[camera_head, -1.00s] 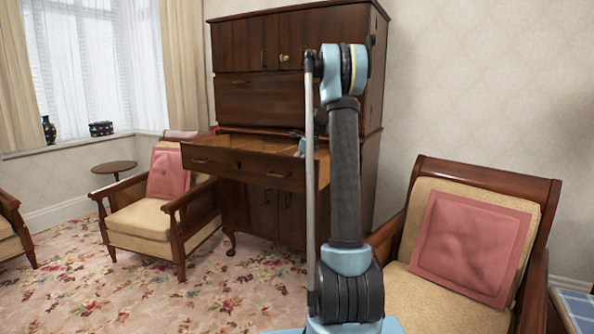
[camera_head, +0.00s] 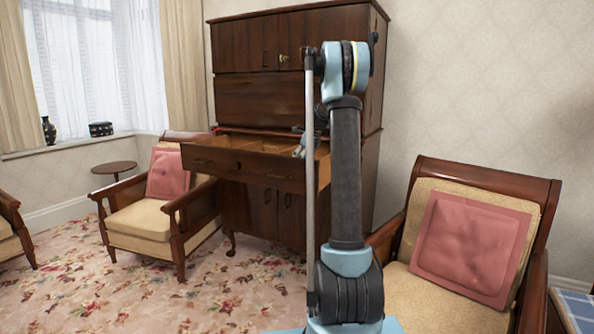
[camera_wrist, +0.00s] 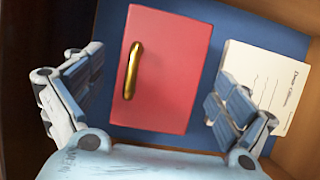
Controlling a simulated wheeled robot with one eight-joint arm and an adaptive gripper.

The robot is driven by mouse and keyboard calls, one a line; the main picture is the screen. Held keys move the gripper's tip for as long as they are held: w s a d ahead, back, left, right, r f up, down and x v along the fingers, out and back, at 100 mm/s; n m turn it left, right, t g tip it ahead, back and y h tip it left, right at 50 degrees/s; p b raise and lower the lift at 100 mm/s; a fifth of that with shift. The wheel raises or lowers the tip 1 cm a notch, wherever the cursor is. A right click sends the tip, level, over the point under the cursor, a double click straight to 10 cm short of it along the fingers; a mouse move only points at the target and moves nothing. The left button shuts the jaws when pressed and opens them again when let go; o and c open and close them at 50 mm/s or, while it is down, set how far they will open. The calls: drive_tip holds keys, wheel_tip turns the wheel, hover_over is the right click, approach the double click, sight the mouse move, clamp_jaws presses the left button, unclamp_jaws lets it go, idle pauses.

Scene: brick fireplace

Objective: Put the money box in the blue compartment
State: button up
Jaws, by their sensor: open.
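The red money box (camera_wrist: 170,72) with its gold handle is in the middle of the wrist view. It lies on the blue floor of a compartment (camera_wrist: 238,32), inside the drawer's wooden walls. My gripper (camera_wrist: 155,80) is open, with one finger on each side of the box and visible gaps between fingers and box. In the head view, only a small part of my gripper (camera_head: 299,151) shows over the open drawer (camera_head: 240,166), beside my arm. The money box cannot be made out there.
A cream card (camera_wrist: 265,85) with writing lies right of the box, partly behind the right finger. The drawer juts out of a tall dark wooden cabinet (camera_head: 250,100). Armchairs with pink cushions stand at left (camera_head: 150,215) and right (camera_head: 440,300). Carpet before the cabinet is clear.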

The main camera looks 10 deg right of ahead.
drive_tip(key=v, duration=0.9)
drive_tip(key=s+a+n+h, duration=0.1)
drive_tip(key=s+a+n, duration=0.2)
drive_tip(key=s+n, duration=0.85)
drive_tip(key=s+a+f+n, duration=0.1)
drive_tip(key=s+f, duration=0.1)
drive_tip(key=s, duration=0.8)
drive_tip(key=s+f+n, duration=0.1)
drive_tip(key=s+f, duration=0.1)
drive_tip(key=s, duration=0.7)
drive_tip(key=s+f+n+h, duration=0.1)
drive_tip(key=s+f+n, duration=0.5)
drive_tip(key=s+f, duration=0.3)
drive_tip(key=s+f+n+h, duration=0.1)
drive_tip(key=s+f+n, duration=0.5)
drive_tip(key=s, duration=0.8)
wheel_tip(320, 180, down, 3)
drive_tip(key=shift+s+f+h, duration=0.15)
drive_tip(key=shift+s+h, duration=0.15)
drive_tip(key=shift+a, duration=0.15)
drive_tip(key=shift+w+f, duration=0.2)
drive_tip(key=shift+w, duration=0.2)
